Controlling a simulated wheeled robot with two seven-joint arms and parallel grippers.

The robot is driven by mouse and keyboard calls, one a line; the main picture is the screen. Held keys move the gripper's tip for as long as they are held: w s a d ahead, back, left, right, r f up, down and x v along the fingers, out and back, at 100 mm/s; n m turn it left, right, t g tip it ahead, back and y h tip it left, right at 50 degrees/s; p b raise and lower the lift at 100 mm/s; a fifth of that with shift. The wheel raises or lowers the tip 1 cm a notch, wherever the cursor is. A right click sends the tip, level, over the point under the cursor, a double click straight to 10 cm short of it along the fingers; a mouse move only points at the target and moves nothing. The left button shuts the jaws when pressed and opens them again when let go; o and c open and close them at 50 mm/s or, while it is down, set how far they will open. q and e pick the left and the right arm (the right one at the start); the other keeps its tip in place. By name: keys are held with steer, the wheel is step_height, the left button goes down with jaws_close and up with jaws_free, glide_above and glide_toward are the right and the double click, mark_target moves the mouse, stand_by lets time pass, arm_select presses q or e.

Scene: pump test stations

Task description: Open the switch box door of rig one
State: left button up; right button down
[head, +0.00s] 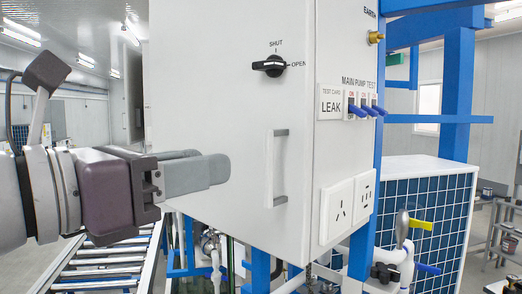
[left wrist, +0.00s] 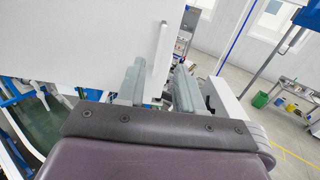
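The white switch box door (head: 215,90) fills the middle of the head view and looks shut. Its black knob (head: 268,66) lies level, in line with the OPEN mark. The grey upright bar handle (head: 279,168) is on the door's right part. My left gripper (head: 210,168) is left of the handle, in front of the door, with its fingers pointing right. In the left wrist view the gripper (left wrist: 158,84) is open and empty. My right gripper is in neither view.
The box's right side carries a LEAK card (head: 331,102), blue switches (head: 365,109) and white sockets (head: 348,207). A blue post (head: 457,90) and a blue-panelled unit (head: 430,205) stand to the right. A roller conveyor (head: 100,262) is below the left arm.

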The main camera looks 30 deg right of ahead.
mark_target(265, 155)
arm_select(q)
steer(key=p+x, duration=0.4)
steer(key=x, duration=0.7)
steer(key=shift+r, duration=0.1)
steer(key=shift+w+d, duration=0.1)
steer(key=shift+d, duration=0.2)
steer(key=shift+a, duration=0.1)
jaws_close()
